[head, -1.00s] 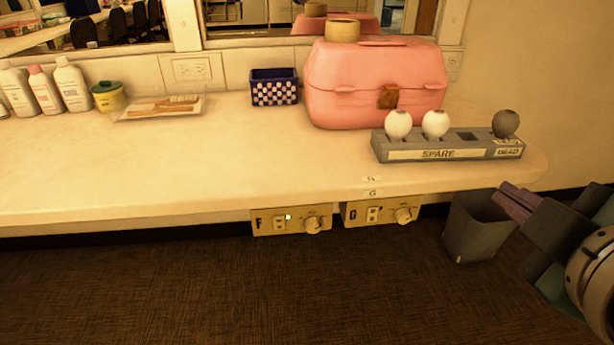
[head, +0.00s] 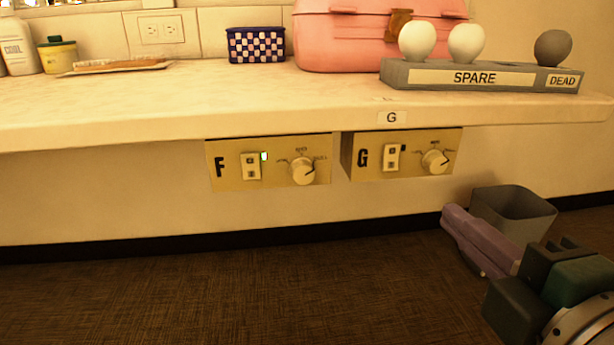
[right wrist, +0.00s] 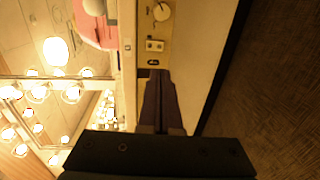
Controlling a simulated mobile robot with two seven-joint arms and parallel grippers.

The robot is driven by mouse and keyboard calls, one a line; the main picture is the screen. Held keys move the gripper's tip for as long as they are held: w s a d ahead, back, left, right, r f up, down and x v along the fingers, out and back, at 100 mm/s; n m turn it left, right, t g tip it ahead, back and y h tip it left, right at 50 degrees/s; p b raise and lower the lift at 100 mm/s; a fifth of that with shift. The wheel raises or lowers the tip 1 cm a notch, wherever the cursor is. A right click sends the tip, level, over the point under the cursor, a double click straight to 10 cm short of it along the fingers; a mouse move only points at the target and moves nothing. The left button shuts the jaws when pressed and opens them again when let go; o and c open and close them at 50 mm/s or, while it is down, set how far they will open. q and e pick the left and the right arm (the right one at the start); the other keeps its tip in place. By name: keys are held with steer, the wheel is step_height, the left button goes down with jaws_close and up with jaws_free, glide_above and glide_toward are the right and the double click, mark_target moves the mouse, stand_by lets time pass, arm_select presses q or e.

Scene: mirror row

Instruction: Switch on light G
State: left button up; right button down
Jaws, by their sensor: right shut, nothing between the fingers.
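The G control box (head: 402,154) hangs under the counter's front edge, below a small "G" label. It has a rocker switch (head: 392,158), a small dark indicator and a round knob (head: 434,161). The box also shows in the right wrist view (right wrist: 150,28), turned sideways, with its switch and knob. My right gripper (head: 450,217) is shut and empty, low and to the right of the G box, apart from it in the head view. In the right wrist view its fingers (right wrist: 160,85) point toward the box. My left gripper is not in view.
The F box (head: 268,163) hangs left of G, its green indicator lit. A grey bin (head: 513,210) stands behind my right gripper. On the counter (head: 200,105) are a bulb rack (head: 480,75), a pink case (head: 350,40) and a checkered basket (head: 256,45). Lit bulbs (right wrist: 56,50) line a mirror.

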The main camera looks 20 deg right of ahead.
steer(key=shift+f, duration=0.1)
stand_by(0.3)
glide_toward(391, 167)
steer(key=x, duration=0.6)
steer(key=shift+w+d+f, duration=0.1)
steer(key=shift+w+d, duration=0.05)
steer(key=shift+w, duration=0.25)
steer(key=shift+w+f+b, duration=0.15)
steer(key=shift+f+b, duration=0.25)
steer(key=shift+b, duration=0.65)
steer(key=shift+r, duration=0.3)
